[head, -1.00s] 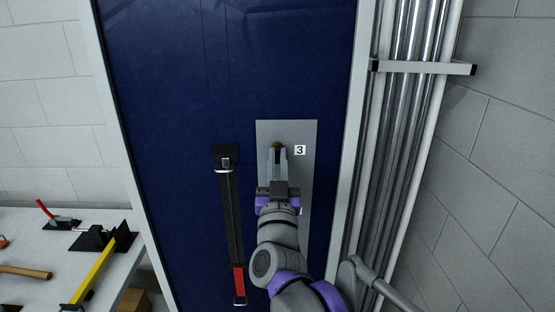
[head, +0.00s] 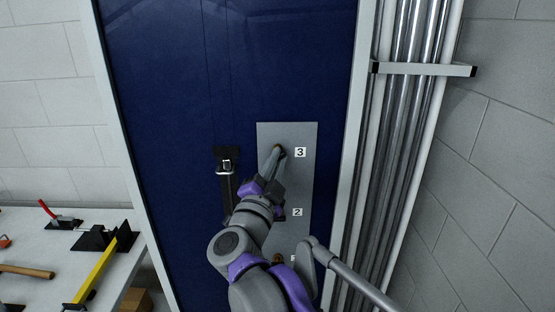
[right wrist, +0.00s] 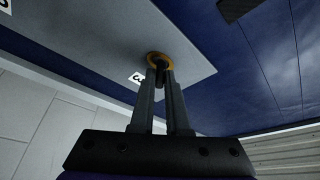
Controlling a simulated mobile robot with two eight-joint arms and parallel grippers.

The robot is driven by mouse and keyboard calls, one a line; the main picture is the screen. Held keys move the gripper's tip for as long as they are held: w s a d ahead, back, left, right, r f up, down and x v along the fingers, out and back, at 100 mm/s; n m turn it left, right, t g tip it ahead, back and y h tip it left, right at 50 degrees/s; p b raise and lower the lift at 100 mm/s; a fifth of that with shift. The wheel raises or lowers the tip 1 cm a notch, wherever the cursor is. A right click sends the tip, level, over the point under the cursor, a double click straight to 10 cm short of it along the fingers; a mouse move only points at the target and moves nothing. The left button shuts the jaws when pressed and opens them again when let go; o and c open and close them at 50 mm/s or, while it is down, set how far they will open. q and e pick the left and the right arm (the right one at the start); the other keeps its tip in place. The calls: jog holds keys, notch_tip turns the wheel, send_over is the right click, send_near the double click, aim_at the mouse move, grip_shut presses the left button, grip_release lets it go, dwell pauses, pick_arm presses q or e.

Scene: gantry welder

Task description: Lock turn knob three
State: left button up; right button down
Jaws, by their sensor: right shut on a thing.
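Turn knob three (head: 281,149) sits near the top of a grey plate (head: 303,180) on the blue panel, beside the label "3". In the right wrist view the knob (right wrist: 160,59) shows an orange-brown round base and a dark grip part between the fingertips. My right gripper (head: 276,157) is shut on this knob, its fingers reaching up to it from the lower left. The gripper also shows in the right wrist view (right wrist: 161,76). The fingertips hide part of the knob. My left gripper is not in view.
Turn knob two (head: 280,214) and another knob (head: 278,259) sit lower on the plate, partly behind my arm. Metal pipes (head: 400,130) run along the right. A table (head: 30,225) with tools stands at left.

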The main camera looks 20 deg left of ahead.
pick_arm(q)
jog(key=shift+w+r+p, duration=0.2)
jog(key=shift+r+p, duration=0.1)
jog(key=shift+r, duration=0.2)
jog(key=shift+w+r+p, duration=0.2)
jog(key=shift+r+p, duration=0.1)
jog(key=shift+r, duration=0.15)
pick_arm(e)
jog(key=shift+m+g+h, duration=0.25)
jog(key=shift+m+g, duration=0.45)
jog(key=shift+m, duration=1.3)
jog(key=shift+m+g+h, duration=0.25)
jog(key=shift+m+g, duration=0.45)
jog(key=shift+m, duration=1.3)
jog(key=c, duration=0.9)
grip_release()
jog(key=shift+s, duration=0.1)
